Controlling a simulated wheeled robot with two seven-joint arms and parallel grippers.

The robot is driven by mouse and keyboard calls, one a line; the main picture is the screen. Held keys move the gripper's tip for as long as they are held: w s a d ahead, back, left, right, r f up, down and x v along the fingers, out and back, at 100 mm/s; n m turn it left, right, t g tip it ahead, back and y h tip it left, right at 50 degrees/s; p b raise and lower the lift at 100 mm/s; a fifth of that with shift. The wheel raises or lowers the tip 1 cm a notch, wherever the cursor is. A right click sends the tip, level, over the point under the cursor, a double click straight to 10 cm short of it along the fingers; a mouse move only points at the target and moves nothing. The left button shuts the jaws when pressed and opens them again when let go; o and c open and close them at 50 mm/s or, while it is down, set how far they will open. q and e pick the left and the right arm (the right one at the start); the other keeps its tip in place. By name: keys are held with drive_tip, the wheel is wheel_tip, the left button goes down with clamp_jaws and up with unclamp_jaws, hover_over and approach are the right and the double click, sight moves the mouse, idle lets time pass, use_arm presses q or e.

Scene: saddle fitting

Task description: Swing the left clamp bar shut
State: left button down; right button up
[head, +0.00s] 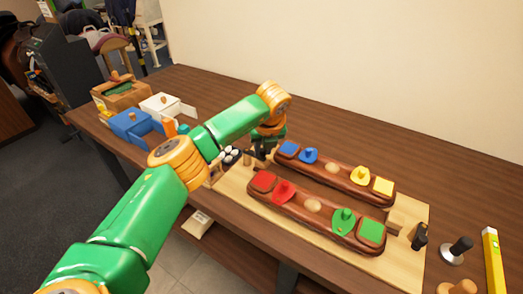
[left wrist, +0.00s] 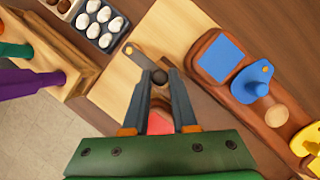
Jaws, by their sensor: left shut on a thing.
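My left gripper (head: 258,152) is at the left end of the pale wooden board (head: 285,222). In the left wrist view its two fingers (left wrist: 160,86) are closed around a dark round knob (left wrist: 160,75). The knob appears to belong to the left clamp bar (left wrist: 139,56), a short greyish bar with a pivot at its upper left end. The bar points from the pivot down right toward the fingers. In the head view the bar is mostly hidden by my wrist. My right gripper is not in view.
Two dark wooden carriers (head: 333,175) (head: 315,213) with coloured pads and saddles lie on the board, close right of the gripper. An egg tray (left wrist: 98,22) and a wooden rack with coloured handles (left wrist: 60,78) stand left.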

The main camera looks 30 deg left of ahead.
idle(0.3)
use_arm(q)
drive_tip(key=c, duration=0.7)
unclamp_jaws()
drive_tip(key=shift+w, duration=0.1)
drive_tip(key=b+v, duration=0.2)
drive_tip(key=v, duration=0.5)
